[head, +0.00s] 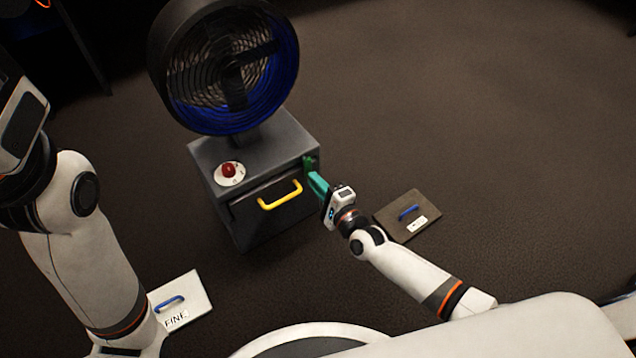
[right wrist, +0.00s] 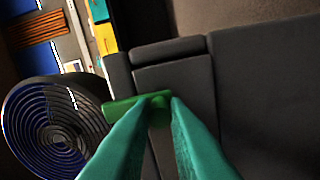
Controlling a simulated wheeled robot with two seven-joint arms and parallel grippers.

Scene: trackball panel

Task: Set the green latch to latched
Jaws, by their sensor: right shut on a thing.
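The green latch (right wrist: 124,106) is a small green bar with a rounded knob on the side of a dark grey cabinet (head: 230,158). In the head view the latch (head: 309,163) is at the cabinet's right edge, partly hidden by my fingers. My right gripper (head: 313,176), with teal fingers, reaches it from the right. In the right wrist view the right gripper (right wrist: 160,106) is shut on the latch's knob, and the bar sticks out to the left of the fingers. My left arm stands at the left of the head view; its gripper fingers are not visible.
A round fan (head: 225,70) with a blue inner rim stands on the cabinet. A red knob (head: 229,170) is on its top and a yellow handle (head: 281,195) on its front. Two flat panels with blue handles, one white (head: 190,291) and one brown (head: 391,222), lie on the floor.

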